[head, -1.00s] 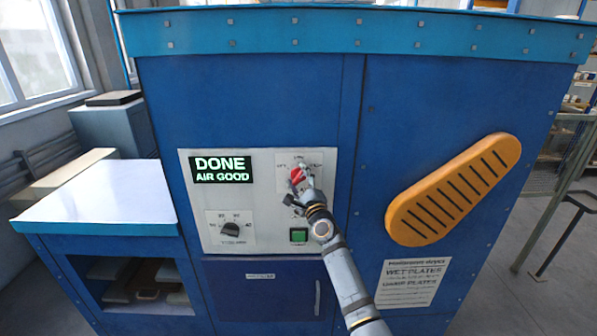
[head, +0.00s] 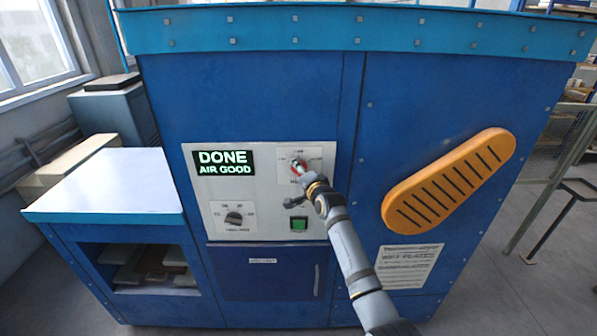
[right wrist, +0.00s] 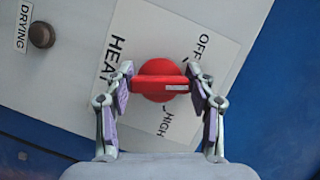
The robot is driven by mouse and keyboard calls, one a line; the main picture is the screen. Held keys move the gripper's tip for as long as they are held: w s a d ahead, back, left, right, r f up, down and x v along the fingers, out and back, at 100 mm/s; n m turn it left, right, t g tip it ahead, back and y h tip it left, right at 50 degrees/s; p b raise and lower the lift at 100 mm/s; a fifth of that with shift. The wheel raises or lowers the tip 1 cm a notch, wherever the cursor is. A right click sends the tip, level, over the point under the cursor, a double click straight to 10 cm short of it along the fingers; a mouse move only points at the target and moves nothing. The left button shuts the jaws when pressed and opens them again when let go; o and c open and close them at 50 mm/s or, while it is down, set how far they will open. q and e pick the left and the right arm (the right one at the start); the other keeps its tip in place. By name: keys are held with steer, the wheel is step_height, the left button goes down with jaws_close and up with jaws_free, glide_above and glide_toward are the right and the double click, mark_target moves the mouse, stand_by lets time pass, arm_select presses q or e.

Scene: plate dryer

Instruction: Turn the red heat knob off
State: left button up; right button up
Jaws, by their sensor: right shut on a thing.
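The red heat knob (right wrist: 160,68) is on the white control panel (head: 210,160), on the front of the blue dryer. It also shows as a small red patch in the head view (head: 297,168), mostly hidden by my right gripper (head: 303,173). In the right wrist view my right gripper (right wrist: 160,80) is shut on the knob's crossbar, one finger at each end. A white mark is on the bar's right end, between the OFF label (right wrist: 203,42) and the HIGH label (right wrist: 165,124). My left gripper is not in view.
A display (head: 224,163) reads DONE, AIR GOOD. A black dial (head: 234,217) and a green button (head: 299,223) sit lower on the panel. An orange slotted handle (head: 448,182) stands out at the right. A pale-topped side table (head: 105,185) is at the left.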

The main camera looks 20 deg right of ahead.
steer(key=n+g, duration=0.1)
steer(key=n, duration=0.2)
steer(key=shift+f+h, duration=0.1)
steer(key=shift+h, duration=0.3)
steer(key=shift+f+n+g+h, duration=0.1)
steer(key=shift+n+g+h, duration=0.6)
steer(key=shift+n, duration=0.7)
steer(key=o, duration=1.2)
steer(key=shift+s, duration=0.1)
steer(key=v, duration=1.2)
steer(key=shift+a, duration=0.1)
